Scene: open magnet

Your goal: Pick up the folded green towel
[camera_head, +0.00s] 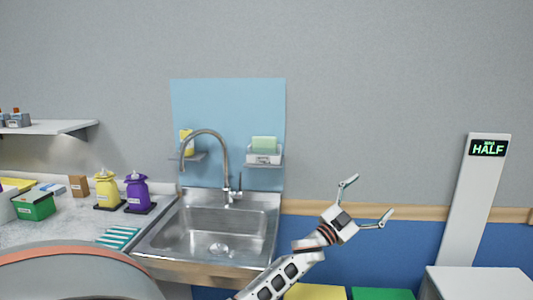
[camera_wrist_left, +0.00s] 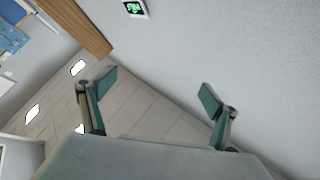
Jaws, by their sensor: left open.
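A green-and-white striped flat cloth (camera_head: 118,237), which looks like the folded green towel, lies on the counter just left of the sink. A pale green block (camera_head: 264,144) also sits in a small wall holder above the sink; I cannot tell if it is cloth or sponge. My left gripper (camera_head: 368,198) is open and empty, raised in front of the blue lower wall, right of the sink and well apart from both. In the left wrist view its two fingers (camera_wrist_left: 158,92) are spread with nothing between them. My right gripper is not in view.
The steel sink (camera_head: 215,232) with its tall faucet (camera_head: 228,165) stands between the striped cloth and my left gripper. Yellow (camera_head: 107,190) and purple (camera_head: 137,192) bottles and a green box (camera_head: 34,205) stand on the counter. A white pillar (camera_head: 470,215) reading "HALF" rises at right.

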